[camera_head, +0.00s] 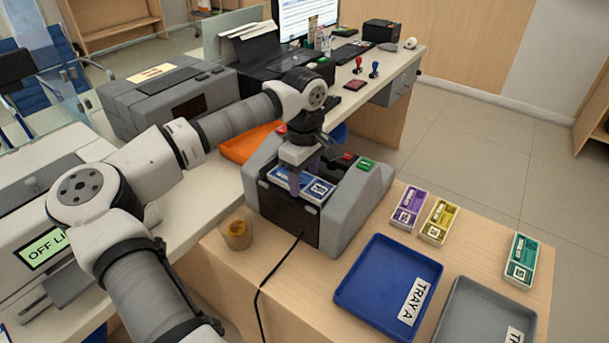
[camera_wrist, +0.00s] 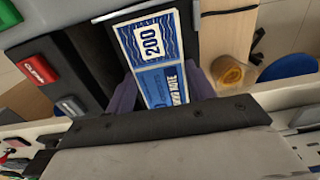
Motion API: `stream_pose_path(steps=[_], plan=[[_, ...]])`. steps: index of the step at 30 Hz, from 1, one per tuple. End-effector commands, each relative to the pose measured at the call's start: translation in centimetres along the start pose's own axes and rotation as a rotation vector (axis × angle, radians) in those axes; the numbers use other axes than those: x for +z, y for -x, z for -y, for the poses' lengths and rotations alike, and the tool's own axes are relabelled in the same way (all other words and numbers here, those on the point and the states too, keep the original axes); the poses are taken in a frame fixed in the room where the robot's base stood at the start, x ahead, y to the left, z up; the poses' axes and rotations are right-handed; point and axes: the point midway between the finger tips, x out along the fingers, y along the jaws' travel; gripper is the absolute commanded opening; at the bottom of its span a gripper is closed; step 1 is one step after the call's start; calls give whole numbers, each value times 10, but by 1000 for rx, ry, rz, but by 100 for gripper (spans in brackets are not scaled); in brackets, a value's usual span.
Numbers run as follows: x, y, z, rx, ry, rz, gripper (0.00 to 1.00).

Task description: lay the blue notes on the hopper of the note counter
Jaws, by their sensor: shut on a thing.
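The grey and black note counter (camera_head: 262,192) stands at the middle of the head view. The blue notes (camera_head: 318,190) are a flat bundle with a white band, over the hopper at its top. In the wrist view the blue notes (camera_wrist: 152,42) show the number 200 and sit between the two purple fingers. My gripper (camera_head: 303,180) points down and is shut on the bundle across its width. The near part of the bundle is hidden by my gripper's body in the wrist view. I cannot tell whether the bundle touches the hopper floor.
Purple (camera_head: 408,207), yellow (camera_head: 438,221) and green (camera_head: 521,261) note bundles lie to the right. A blue tray (camera_head: 372,308) and a grey tray (camera_head: 467,325) lie in front. A round tan pot (camera_head: 237,233) and a black cable (camera_head: 272,273) are near the counter's left side.

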Motion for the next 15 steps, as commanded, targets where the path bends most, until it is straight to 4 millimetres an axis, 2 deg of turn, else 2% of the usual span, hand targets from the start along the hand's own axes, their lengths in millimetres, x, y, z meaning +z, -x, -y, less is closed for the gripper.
stream_pose_path(steps=[3,4,8,15], plan=[[0,-5,0,0,0,0,31],[0,-3,0,0,0,0,58],[0,-3,0,0,0,0,75],[0,-2,0,0,0,0,76]])
